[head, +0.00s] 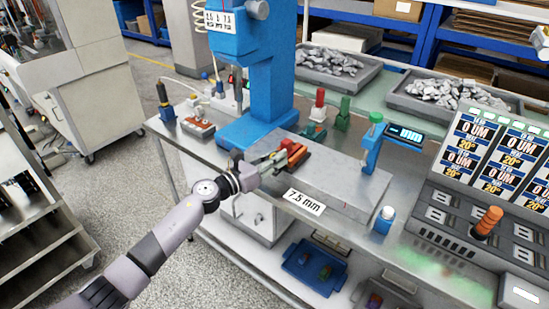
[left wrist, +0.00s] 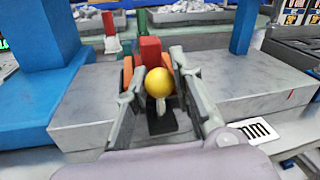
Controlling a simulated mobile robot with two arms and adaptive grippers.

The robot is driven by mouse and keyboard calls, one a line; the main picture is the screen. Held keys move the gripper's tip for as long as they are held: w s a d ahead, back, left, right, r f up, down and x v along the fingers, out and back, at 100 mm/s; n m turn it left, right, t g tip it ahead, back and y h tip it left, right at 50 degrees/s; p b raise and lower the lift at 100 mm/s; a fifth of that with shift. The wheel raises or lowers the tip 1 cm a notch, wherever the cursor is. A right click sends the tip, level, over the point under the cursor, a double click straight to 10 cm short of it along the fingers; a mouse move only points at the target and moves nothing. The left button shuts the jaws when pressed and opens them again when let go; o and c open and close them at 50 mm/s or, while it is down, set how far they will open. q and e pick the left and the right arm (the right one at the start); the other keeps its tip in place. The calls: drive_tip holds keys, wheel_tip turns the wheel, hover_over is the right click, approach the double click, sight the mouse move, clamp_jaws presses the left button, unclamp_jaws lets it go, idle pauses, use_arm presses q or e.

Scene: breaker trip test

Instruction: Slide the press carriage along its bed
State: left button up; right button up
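The press carriage (left wrist: 150,50) shows in the left wrist view as a red block with orange sides and a yellow ball knob (left wrist: 159,82) on a short pale stem facing me. In the head view the carriage (head: 297,157) sits on top of the grey block-shaped bed (head: 340,184), partly hidden by my gripper. My left gripper (head: 274,160) reaches over the bed's left end. In the left wrist view its two fingers (left wrist: 160,74) stand apart, one on each side of the knob. I cannot tell whether either touches it. My right gripper is not in view.
A blue press column (head: 262,95) stands behind my left gripper. A blue gauge post (head: 371,150) with a green knob stands on the bed's right side. A 7.5 mm label (head: 304,201) is on the bed's front. Trays of grey pieces (head: 338,66) lie at the back.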

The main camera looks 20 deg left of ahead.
use_arm(q)
clamp_jaws()
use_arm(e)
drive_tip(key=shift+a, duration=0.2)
